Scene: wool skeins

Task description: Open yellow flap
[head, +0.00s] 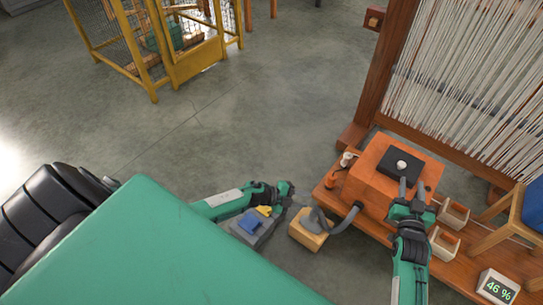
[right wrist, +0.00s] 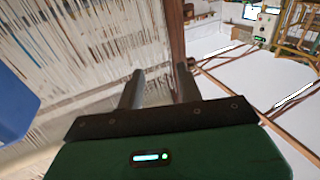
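A small yellow piece (head: 264,210), which looks like the yellow flap, shows beside a blue flap (head: 248,222) on a low grey box (head: 262,236) on the floor side. I cannot tell whether it is open or shut. My left gripper (head: 291,198) is just right of the yellow piece, apart from it as far as I can see; its fingers are too small to read. My right gripper (head: 408,187) is over the orange box, near its black panel (head: 400,163). In the right wrist view its two fingers (right wrist: 160,85) stand apart with nothing between them.
The orange box (head: 378,185) stands on a wooden board before a loom (head: 455,80). A large green surface (head: 150,250) fills the lower left. A yellow cage (head: 160,45) stands behind; open floor lies between.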

